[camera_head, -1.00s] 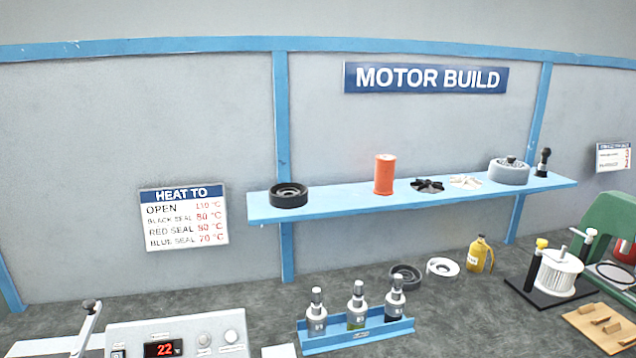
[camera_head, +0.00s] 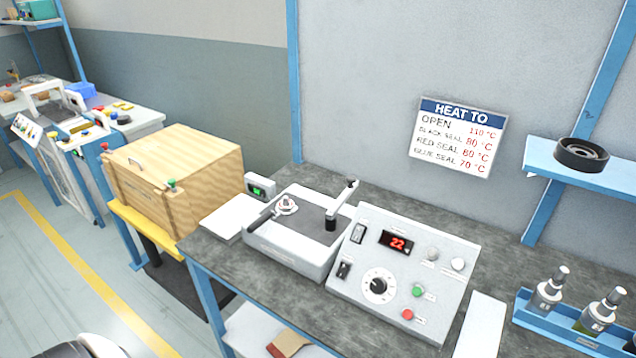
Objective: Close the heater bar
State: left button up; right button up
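The heater (camera_head: 290,258) is a white box with a dark recessed top, standing on the grey bench. A small white round part with a knob (camera_head: 286,206) sits at the left of its top. The heater bar (camera_head: 342,203) is a light arm with a black knob at its raised end. It slants up at the heater's right side, beside a dark upright cylinder (camera_head: 331,223). The control panel (camera_head: 404,268) to its right shows a red 22. Neither of my grippers is in view.
A wooden crate (camera_head: 175,175) stands left of the bench. A small display unit (camera_head: 260,187) is behind the heater. A blue rack (camera_head: 560,328) with grey bottles is at the right. A shelf (camera_head: 545,160) carries a black ring (camera_head: 581,155). The HEAT TO sign (camera_head: 459,137) hangs on the wall.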

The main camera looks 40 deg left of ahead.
aim_at(352, 183)
jog(key=u, duration=0.95)
jog(key=i+j+u, duration=0.25)
jog(key=k+l, duration=0.05)
jog(key=l, duration=0.05)
